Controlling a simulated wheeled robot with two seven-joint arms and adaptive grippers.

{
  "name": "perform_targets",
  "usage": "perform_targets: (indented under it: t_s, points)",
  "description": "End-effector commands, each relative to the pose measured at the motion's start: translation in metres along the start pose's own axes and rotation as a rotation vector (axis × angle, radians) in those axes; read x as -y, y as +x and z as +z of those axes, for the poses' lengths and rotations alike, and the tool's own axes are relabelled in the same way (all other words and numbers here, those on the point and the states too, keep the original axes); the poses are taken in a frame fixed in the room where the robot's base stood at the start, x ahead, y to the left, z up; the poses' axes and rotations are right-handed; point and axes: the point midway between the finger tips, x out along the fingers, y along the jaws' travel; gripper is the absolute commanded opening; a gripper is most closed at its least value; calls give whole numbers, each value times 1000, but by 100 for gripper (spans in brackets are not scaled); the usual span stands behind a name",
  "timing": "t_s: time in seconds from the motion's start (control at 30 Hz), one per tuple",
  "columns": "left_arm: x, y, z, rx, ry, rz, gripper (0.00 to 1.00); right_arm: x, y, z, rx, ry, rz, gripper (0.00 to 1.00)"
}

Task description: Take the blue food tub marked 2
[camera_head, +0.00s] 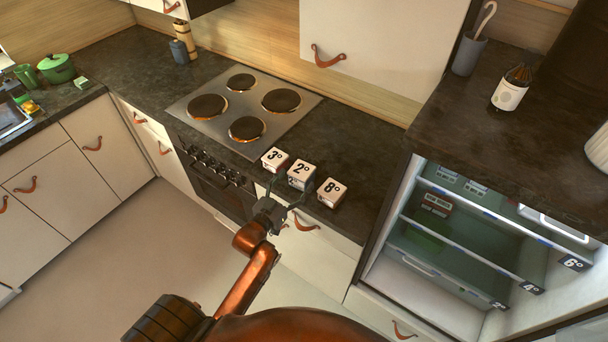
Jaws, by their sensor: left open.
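Three small tubs with white tops stand in a row at the front edge of the dark counter. The middle one, the tub marked 2 (301,173), shows a white top; its front side is small and partly hidden by my gripper, so its colour is hard to tell. The tub marked 3 (274,158) is to its left and the tub marked 8 (332,191) to its right. My left gripper (285,196) is open just in front of and below the tub marked 2. Whether its fingers touch the tub cannot be told. My right gripper is not in view.
A stove (245,108) with several burners lies left of the tubs. At right an open fridge (455,225) has shelves labelled 6, 4 and 2, with small packs inside. Drawer fronts with leather pulls (301,222) lie below the counter edge.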

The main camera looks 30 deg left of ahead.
Motion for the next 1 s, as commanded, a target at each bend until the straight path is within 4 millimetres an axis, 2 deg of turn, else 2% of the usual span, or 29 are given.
perform_targets:
  t_s: [0.23, 0.43, 0.7, 1.0]
  points:
    - [5, 32, 0, 0, 2, 0, 75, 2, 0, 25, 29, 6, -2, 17]
    - [5, 55, 1, 1, 0, 0, 75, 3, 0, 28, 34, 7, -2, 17]
    - [4, 58, 1, 2, 0, 2, 75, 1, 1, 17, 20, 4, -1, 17]
    - [4, 58, 1, 2, 0, 2, 54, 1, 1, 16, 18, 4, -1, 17]
